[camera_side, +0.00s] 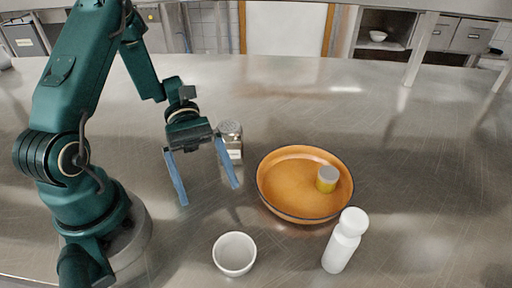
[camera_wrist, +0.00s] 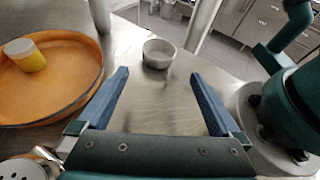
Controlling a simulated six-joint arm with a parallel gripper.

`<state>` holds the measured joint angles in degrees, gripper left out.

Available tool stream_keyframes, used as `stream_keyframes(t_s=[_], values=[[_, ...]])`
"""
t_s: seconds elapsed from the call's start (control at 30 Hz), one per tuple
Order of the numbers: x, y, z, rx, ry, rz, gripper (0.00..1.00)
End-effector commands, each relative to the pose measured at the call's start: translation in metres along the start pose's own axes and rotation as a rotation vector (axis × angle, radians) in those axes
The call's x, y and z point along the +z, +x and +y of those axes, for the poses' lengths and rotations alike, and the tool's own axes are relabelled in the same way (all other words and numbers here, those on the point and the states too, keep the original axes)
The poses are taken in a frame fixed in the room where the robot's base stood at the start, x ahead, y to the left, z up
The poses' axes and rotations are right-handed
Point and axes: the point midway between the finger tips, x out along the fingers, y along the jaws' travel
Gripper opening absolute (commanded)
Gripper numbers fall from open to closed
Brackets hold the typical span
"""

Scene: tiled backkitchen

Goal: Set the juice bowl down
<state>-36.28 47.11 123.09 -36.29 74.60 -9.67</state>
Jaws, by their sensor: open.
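A small white bowl (camera_side: 234,254) stands upright on the steel table near the front edge. It also shows in the wrist view (camera_wrist: 158,54), beyond my fingertips. It looks empty. My gripper (camera_side: 211,194) is open and empty, with its blue fingers pointing down, above and behind the bowl and apart from it. In the wrist view both fingers (camera_wrist: 159,75) are spread wide with only bare table between them. No thing is marked as juice.
A wide orange dish (camera_side: 285,180) stands right of my gripper, with a yellow jar with a grey top (camera_side: 327,179) inside. A white bottle (camera_side: 345,240) stands upright in front of the dish. A metal shaker (camera_side: 231,142) stands close behind my gripper. The table's right side is clear.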

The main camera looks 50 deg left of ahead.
Motion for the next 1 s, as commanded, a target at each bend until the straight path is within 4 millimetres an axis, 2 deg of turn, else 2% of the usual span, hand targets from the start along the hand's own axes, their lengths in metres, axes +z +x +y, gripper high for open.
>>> stream_keyframes(t_s=[0.17, 0.6, 1.0], values=[[0.010, -0.004, -0.005, -0.070, 0.128, 0.144, 1.00], [0.046, -0.024, -0.027, -0.341, 0.755, 0.785, 1.00], [0.084, -0.051, -0.030, -0.438, 1.295, 1.303, 1.00]])
